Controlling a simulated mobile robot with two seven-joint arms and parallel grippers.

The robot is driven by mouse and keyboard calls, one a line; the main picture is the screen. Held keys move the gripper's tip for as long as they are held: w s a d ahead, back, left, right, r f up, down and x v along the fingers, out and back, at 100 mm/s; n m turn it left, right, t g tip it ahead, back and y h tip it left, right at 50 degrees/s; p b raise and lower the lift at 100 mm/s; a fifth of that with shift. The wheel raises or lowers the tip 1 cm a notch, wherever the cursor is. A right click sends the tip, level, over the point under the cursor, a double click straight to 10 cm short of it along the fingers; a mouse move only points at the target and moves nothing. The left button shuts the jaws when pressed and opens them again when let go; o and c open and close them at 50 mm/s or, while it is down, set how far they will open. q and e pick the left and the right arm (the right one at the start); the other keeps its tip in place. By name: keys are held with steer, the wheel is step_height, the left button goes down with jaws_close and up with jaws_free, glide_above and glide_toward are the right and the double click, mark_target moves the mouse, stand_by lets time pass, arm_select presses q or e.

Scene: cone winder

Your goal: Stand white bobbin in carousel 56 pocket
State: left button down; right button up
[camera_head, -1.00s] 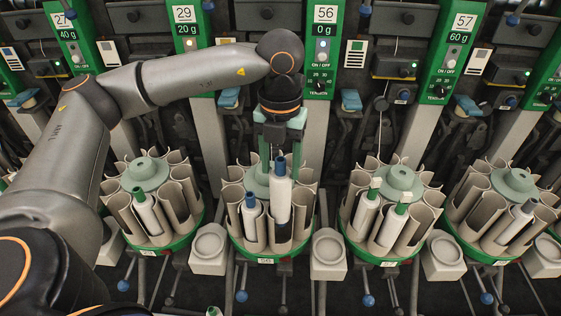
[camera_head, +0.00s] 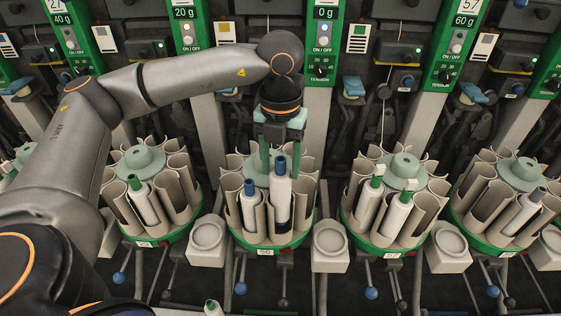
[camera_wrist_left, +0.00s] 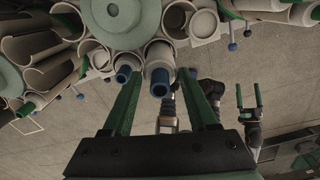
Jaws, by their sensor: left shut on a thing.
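The white bobbin (camera_head: 281,200) with a blue top is upright between the green fingers of my left gripper (camera_head: 280,168), which is shut on it near its top. It is over the front right of carousel 56 (camera_head: 268,250), lined up with a front pocket; dark space shows below its lower end. How deep it sits is unclear. Another blue-topped bobbin (camera_head: 250,208) stands in the pocket to its left. The left wrist view shows the held bobbin's blue tip (camera_wrist_left: 160,85) between the fingers. There my right gripper (camera_wrist_left: 249,95) appears far off, open and empty.
Neighbouring carousels with bobbins stand left (camera_head: 148,242) and right (camera_head: 390,250). Pale blocks with round cups (camera_head: 208,235) (camera_head: 330,240) flank carousel 56. Blue-knobbed levers hang below.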

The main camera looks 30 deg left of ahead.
mark_target(280, 188)
arm_select(q)
steer(key=shift+f+b, duration=1.9)
steer(key=shift+f, duration=0.45)
arm_select(e)
steer(key=shift+w+f, duration=0.15)
steer(key=shift+f, duration=1.8)
arm_select(q)
steer(key=shift+f+b, duration=0.95)
steer(key=shift+f, duration=0.2)
arm_select(e)
steer(key=shift+a+f, duration=0.1)
steer(key=shift+f, duration=0.85)
arm_select(q)
steer(key=shift+c, duration=0.5)
jaws_free()
step_height(280, 188, up, 13)
steer(key=shift+p, duration=1.15)
arm_select(e)
steer(key=w+a+r, duration=0.1)
steer(key=a+r, duration=0.2)
steer(key=r, duration=0.2)
steer(key=shift+w+r+n+y, duration=0.2)
steer(key=shift+r+n+y, duration=0.1)
steer(key=shift+n+y, duration=0.1)
steer(key=shift+a, duration=0.1)
